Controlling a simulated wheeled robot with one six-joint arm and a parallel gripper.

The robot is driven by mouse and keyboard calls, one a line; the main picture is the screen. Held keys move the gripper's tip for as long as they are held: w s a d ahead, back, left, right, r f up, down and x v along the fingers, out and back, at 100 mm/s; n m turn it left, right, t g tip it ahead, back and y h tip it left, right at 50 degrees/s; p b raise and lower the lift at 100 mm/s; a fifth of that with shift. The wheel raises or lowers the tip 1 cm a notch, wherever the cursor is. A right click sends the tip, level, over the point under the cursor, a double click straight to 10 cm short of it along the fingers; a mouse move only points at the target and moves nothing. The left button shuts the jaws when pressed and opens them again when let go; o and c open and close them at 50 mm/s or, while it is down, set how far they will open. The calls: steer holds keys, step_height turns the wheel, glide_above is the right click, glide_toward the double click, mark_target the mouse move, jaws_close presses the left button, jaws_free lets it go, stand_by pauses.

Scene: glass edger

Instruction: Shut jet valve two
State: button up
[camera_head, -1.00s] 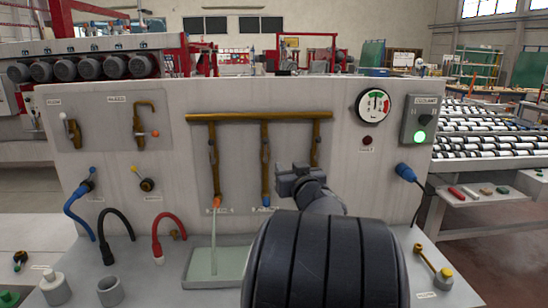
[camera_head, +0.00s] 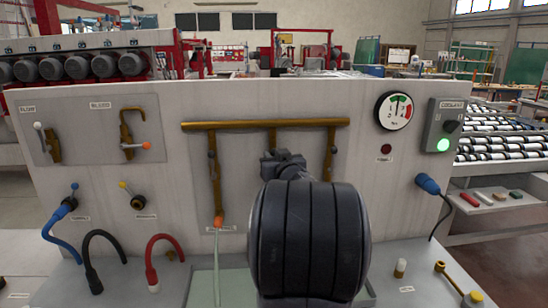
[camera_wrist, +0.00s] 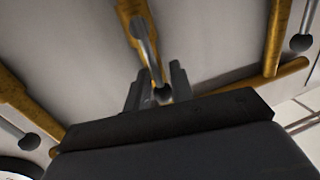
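A brass manifold (camera_head: 262,125) on the grey panel has three downpipes with ball-ended levers. The middle pipe (camera_head: 272,142) is mostly hidden behind my gripper (camera_head: 283,160) in the head view. In the wrist view its steel lever (camera_wrist: 147,45) runs along the brass pipe, and its dark ball end (camera_wrist: 163,95) lies between the two fingers of my gripper (camera_wrist: 158,90). The fingers look open around the ball; firm contact cannot be made out. Water runs from the orange-tipped left pipe (camera_head: 216,185). The jet labels are not readable.
The right downpipe (camera_head: 329,150) stands close to my arm. A pressure gauge (camera_head: 394,111), a coolant switch (camera_head: 443,125) with a lit green lamp and a blue plug (camera_head: 428,184) sit at right. Bleed valves (camera_head: 130,135) and hoses (camera_head: 165,245) are at left.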

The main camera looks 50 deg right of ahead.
jaws_close()
steer(key=shift+s+d, duration=0.1)
stand_by(0.3)
steer(key=s+d+f+m+h+b, duration=0.1)
steer(key=d+f+m+h, duration=0.1)
steer(key=m, duration=0.8)
steer(key=s+d+f+m+h, duration=0.2)
steer(key=f+m, duration=0.1)
steer(key=m, duration=0.7)
steer(key=shift+s+f+b, duration=0.2)
steer(key=shift+f+b, duration=0.15)
steer(key=shift+b, duration=0.05)
steer(key=shift+f, duration=0.1)
